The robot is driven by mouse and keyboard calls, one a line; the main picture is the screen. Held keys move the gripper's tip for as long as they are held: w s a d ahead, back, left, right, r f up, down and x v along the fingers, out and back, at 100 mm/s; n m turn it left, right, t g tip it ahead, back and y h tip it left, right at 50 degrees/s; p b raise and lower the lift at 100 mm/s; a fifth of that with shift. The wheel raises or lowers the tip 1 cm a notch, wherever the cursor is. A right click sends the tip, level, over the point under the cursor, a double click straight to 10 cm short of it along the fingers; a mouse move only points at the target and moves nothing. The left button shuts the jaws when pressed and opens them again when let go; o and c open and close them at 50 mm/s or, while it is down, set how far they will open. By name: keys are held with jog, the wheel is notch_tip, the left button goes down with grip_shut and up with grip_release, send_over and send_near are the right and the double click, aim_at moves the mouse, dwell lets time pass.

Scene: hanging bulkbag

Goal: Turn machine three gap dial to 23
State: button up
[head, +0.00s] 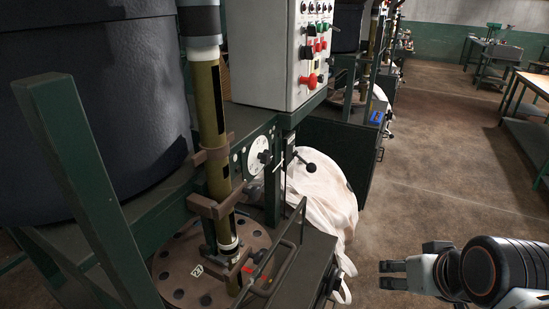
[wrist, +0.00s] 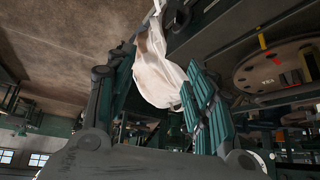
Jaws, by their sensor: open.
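A round white dial (head: 258,156) with a dark knob sits on the green frame of the nearest machine, below the control box, in the head view. I cannot read its numbers or tell which machine number this is. A lever with a black ball knob (head: 311,167) is to its right. My gripper (head: 385,275) is at the lower right of the head view, over the floor, well apart from the dial. In the wrist view its fingers (wrist: 150,110) are spread apart and empty, with a white bag beyond them. The dial is not clear in the wrist view.
A control box (head: 273,55) with red and green buttons hangs above the dial. A white bulk bag (head: 322,200) slumps beside the machine. A brown round plate with holes (head: 185,275) and a metal rail stand in front. The floor (head: 440,170) to the right is clear.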

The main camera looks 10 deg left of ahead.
jog(key=a, duration=0.1)
jog(key=n+g+y+p, duration=0.1)
jog(key=n+y+p, duration=1)
jog(key=y, duration=0.5)
send_near(269, 159)
jog(key=shift+n, duration=0.4)
jog(key=b+x, duration=0.3)
jog(key=x, duration=0.6)
jog(key=shift+w+a+b, duration=0.1)
jog(key=shift+b, duration=0.25)
jog(key=shift+c, duration=0.6)
jog(key=c, duration=1)
